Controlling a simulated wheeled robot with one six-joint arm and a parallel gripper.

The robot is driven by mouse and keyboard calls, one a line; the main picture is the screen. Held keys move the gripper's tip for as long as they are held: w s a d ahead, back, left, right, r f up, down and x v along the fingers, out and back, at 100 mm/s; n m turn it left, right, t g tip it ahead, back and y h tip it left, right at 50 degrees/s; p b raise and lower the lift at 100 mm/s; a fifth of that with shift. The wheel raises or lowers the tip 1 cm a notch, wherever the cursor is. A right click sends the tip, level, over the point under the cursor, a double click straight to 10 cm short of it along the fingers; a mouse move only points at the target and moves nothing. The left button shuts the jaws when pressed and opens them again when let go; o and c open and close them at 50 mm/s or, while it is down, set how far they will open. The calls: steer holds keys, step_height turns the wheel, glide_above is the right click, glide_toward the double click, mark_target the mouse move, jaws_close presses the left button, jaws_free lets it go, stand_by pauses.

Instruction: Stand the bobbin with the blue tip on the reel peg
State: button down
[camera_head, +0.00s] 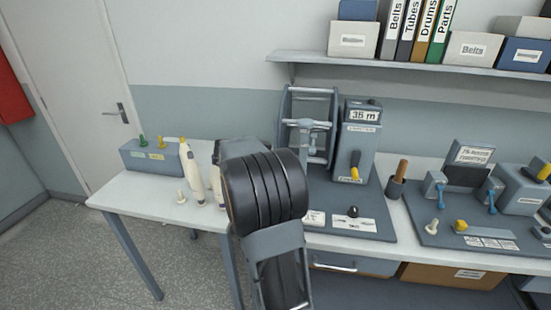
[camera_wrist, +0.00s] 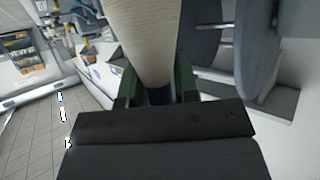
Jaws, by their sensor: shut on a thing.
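In the wrist view my gripper (camera_wrist: 156,92) is shut on a cream bobbin (camera_wrist: 147,40), its green-sided fingers on either side of the lower end. A dark blue patch shows between the fingers; I cannot tell whether it is the bobbin's tip. In the head view my arm hides my gripper. A cream bobbin with a yellow tip (camera_head: 191,172) stands on the table at left. Another pale bobbin shape (camera_head: 217,190) beside it is partly covered by my arm. The grey reel (camera_wrist: 253,45) is close right of the held bobbin. I cannot make out the reel peg.
A counter box (camera_head: 358,140) with a yellow-tipped lever stands behind my arm. More fixtures (camera_head: 480,215) crowd the right.

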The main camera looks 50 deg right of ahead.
steer(key=shift+f, duration=0.15)
steer(key=c, duration=0.8)
jaws_free()
steer(key=v, duration=1.3)
steer(key=shift+w+a, duration=0.1)
steer(key=shift+a, duration=0.25)
